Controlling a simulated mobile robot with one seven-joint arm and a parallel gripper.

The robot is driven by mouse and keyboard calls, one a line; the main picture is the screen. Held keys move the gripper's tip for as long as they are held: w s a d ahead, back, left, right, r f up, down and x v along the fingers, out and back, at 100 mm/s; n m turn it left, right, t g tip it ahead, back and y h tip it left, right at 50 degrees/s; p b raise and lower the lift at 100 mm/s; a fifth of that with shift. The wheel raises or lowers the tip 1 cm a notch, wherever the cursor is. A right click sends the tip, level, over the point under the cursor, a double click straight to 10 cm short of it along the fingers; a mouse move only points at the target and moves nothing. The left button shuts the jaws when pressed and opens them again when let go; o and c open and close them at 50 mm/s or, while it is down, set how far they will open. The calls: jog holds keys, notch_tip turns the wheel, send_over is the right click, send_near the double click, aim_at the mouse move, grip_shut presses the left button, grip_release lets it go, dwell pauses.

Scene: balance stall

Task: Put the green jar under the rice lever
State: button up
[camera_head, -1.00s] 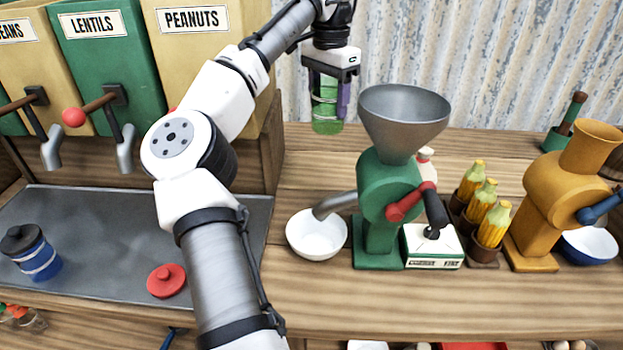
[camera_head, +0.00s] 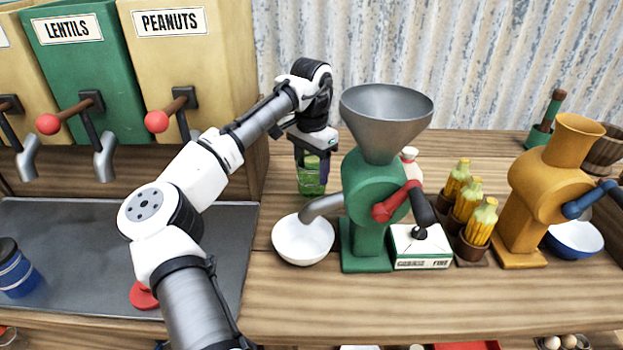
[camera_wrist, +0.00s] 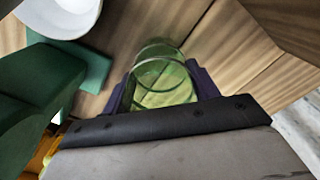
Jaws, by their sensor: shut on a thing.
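The green jar (camera_head: 311,186) is clear green glass, upright, behind the white bowl and left of the green mill. My gripper (camera_head: 312,168) is shut on it from above, with dark purple fingers at its sides. The wrist view shows the jar (camera_wrist: 163,78) open-topped between the fingers, with wood below. I cannot tell whether its base touches the counter. No rice label shows; the readable bins are lentils (camera_head: 70,80) and peanuts (camera_head: 185,75), each with a red-knobbed lever. The rice lever is not identifiable.
A white bowl (camera_head: 303,252) sits under the spout of the green mill (camera_head: 372,200). A metal tray (camera_head: 60,225) lies below the bins, with a blue jar (camera_head: 18,272) and red lid (camera_head: 143,295).

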aim_at(311, 180)
jog(key=shift+f, duration=1.85)
jog(key=shift+f, duration=0.1)
jog(key=o, duration=1.1)
jog(key=shift+c, duration=0.2)
